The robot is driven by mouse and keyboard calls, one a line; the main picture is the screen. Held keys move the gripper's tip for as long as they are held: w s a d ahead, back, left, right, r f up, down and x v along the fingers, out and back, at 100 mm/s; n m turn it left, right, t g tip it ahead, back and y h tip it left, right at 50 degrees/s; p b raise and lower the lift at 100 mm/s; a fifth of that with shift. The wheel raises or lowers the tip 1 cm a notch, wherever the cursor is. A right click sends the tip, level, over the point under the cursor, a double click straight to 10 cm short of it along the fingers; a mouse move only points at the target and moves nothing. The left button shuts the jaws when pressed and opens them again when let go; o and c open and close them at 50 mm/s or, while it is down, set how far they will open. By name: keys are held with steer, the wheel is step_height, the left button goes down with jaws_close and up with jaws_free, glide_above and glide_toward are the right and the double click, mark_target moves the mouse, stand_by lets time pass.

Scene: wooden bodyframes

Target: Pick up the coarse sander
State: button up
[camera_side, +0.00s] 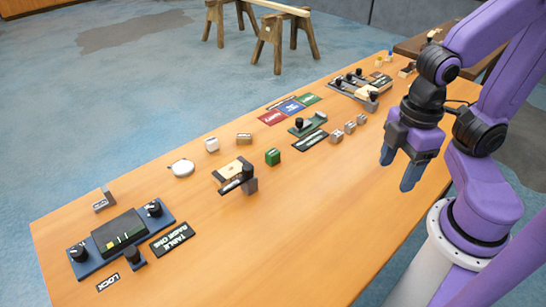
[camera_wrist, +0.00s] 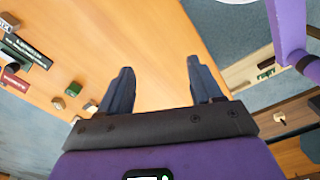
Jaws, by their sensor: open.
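No label that I can read marks the coarse sander, so I cannot tell which piece it is. Candidates in the side view are a green plate with a black knob (camera_side: 312,126), a pale wooden plate (camera_side: 228,171) beside a dark knobbed piece, and a row of small grey-brown blocks (camera_side: 350,127). My gripper (camera_side: 399,169) hangs over the right part of the table, fingers down, apart from these pieces. In the wrist view its two fingers (camera_wrist: 160,66) are spread with nothing between them. Small blocks (camera_wrist: 73,89) lie left of the left finger.
The long wooden table (camera_side: 330,215) is bare along its front. A blue control box (camera_side: 122,237) stands at the left end. A green cube (camera_side: 272,157), a white round piece (camera_side: 182,168), coloured cards (camera_side: 291,107) and a slotted rack (camera_side: 360,87) sit farther back. Sawhorses (camera_side: 270,45) stand beyond.

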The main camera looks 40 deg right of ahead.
steer(key=shift+w, duration=0.1)
steer(key=n, duration=0.5)
glide_above(273, 152)
step_height(273, 152, down, 5)
step_height(273, 152, down, 17)
steer(key=shift+w+r, duration=0.1)
steer(key=c, duration=1)
